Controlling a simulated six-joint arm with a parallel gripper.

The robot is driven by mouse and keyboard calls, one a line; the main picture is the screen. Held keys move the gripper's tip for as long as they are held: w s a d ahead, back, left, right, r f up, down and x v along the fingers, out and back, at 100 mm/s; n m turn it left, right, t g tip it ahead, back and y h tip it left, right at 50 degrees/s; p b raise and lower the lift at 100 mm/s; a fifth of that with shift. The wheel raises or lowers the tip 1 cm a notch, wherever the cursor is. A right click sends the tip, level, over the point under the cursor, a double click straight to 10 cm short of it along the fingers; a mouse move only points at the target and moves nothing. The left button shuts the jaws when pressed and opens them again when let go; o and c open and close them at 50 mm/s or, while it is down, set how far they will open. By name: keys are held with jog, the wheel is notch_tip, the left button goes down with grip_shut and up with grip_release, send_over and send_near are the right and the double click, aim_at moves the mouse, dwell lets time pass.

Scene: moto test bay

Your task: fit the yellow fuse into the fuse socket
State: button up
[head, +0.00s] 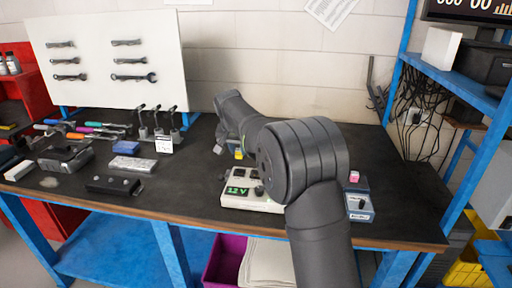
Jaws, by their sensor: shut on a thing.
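My arm rises at the front and reaches back over the bench, with its wrist bent down behind the large elbow joint. My gripper (236,147) is small, dark and partly hidden there, low over the bench behind the white 12 V unit. A small yellow patch, which looks like the yellow fuse (238,154), shows at its tip, and the jaws are shut on it. The white unit (236,201) has a green display and dark knobs, and its right part is hidden by my arm. I cannot make out the fuse socket. Whether the fuse touches anything below is too small to tell.
Blue-grey boxes (360,208), with a pink piece (354,176) behind, stand right of my arm. Tools, a silver box (133,164) and a black block (114,185) fill the left. The far right bench is clear.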

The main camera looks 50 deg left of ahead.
jog(key=shift+f, duration=2.7)
jog(key=shift+f, duration=0.6)
jog(key=o, duration=1)
jog(key=shift+o, duration=0.2)
jog(key=shift+r, duration=3.55)
jog(key=shift+f, duration=3.55)
